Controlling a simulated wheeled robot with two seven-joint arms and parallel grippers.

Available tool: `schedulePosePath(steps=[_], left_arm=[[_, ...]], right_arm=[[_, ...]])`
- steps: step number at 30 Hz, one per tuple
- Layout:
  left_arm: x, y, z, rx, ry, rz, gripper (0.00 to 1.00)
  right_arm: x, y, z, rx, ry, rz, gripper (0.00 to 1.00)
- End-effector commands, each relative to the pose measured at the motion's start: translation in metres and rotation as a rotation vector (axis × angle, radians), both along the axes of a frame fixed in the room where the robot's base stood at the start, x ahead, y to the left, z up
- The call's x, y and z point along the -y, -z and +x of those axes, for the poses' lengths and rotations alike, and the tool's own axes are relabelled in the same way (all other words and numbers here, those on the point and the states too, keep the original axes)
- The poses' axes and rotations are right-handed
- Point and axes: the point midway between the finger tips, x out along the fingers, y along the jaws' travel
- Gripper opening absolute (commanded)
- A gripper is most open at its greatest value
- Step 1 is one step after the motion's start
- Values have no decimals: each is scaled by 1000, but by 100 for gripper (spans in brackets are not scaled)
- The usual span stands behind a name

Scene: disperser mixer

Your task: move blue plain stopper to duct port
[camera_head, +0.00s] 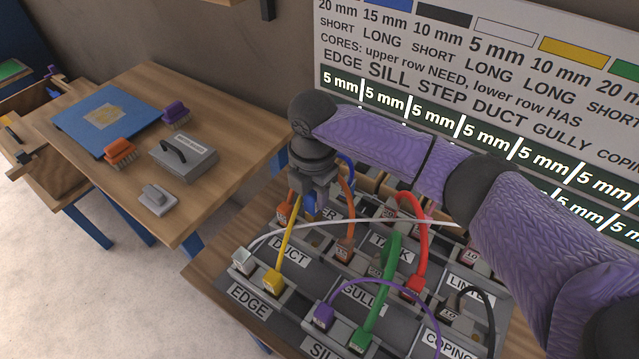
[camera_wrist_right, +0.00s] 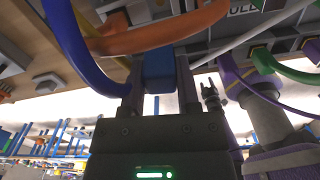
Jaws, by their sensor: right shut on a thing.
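My right gripper (camera_head: 311,207) reaches down over the back left of the grey panel. It is shut on a blue stopper (camera_head: 310,202). In the right wrist view the stopper is a plain blue block (camera_wrist_right: 158,68) between the two fingers (camera_wrist_right: 159,88). Its far end is close to the orange cable and the panel; I cannot tell whether it touches or sits in a port. The DUCT label (camera_head: 290,251) is on the panel, in front of and left of the gripper. The duct port itself is hard to make out among the cables. My left gripper is not in view.
Cables cross the panel close to the gripper: orange (camera_head: 346,215), blue (camera_head: 347,170), yellow (camera_head: 285,240) and white (camera_head: 330,222). Red (camera_head: 420,230) and green (camera_head: 385,290) cables arch further right. A side table (camera_head: 200,120) holds brushes and a blue mat.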

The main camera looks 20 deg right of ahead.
Motion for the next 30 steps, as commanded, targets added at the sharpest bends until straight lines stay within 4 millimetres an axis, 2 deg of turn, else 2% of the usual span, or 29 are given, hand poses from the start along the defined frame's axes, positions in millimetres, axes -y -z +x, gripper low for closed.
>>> schedulePosePath(steps=[5, 14, 19, 30], left_arm=[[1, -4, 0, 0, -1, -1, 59], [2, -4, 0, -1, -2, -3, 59], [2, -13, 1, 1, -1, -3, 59], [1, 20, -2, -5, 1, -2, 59]], right_arm=[[-1, 3, 1, -5, -127, -6, 0], [0, 3, 1, -5, -130, -6, 0], [0, 2, 2, -5, -128, -5, 0], [0, 54, 2, -6, -128, -6, 0]])
